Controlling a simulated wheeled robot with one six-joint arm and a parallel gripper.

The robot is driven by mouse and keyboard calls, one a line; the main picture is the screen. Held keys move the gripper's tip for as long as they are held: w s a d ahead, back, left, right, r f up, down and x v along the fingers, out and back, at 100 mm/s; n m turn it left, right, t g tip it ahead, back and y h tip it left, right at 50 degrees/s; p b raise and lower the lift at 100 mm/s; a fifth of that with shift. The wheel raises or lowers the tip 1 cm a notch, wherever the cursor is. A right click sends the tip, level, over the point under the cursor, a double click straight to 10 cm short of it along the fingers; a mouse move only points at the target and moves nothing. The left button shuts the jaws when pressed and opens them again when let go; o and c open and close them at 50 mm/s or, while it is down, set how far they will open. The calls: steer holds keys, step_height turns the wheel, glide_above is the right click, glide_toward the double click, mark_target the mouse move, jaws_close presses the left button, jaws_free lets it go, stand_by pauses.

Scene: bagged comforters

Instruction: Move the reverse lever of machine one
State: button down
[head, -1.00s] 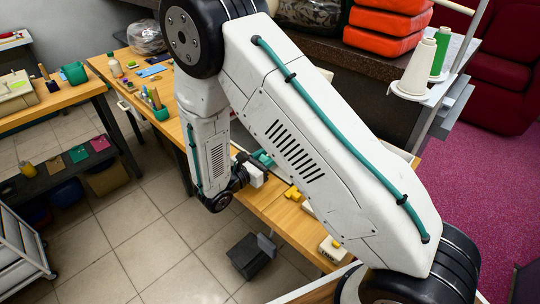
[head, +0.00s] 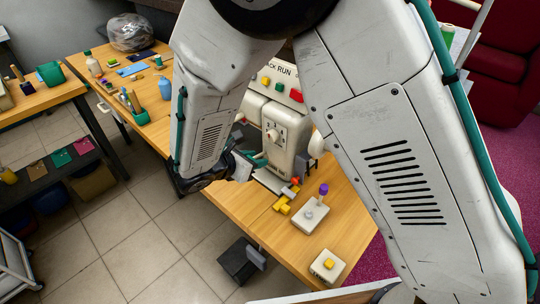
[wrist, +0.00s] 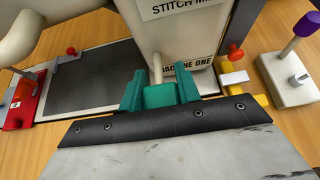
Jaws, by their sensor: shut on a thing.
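Machine one is a cream sewing machine (head: 287,128), seen between my arm links in the head view. In the wrist view its body (wrist: 178,35) carries a label reading "MACHINE ONE" (wrist: 190,66). A pale, thin reverse lever (wrist: 157,66) stands up in front of that body. My gripper (wrist: 159,88) has teal fingers and is shut on the lever's lower part; the fingers hide where they grip it. In the head view my gripper (head: 254,161) is at the machine's near side, partly hidden by my arm.
A board with a purple-knobbed lever (head: 311,213) and a box with a yellow button (head: 328,265) lie right of the machine. Yellow and orange parts (wrist: 236,75) sit close to my gripper's right. A red device (wrist: 20,102) is at left. A dark bin (head: 240,262) stands on the floor.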

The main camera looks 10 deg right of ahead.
stand_by(0.4)
steer(key=c, duration=1)
jaws_free()
steer(key=shift+r, duration=0.1)
steer(key=v, duration=0.7)
steer(key=shift+s+a+r, duration=0.2)
steer(key=shift+s+a, duration=0.05)
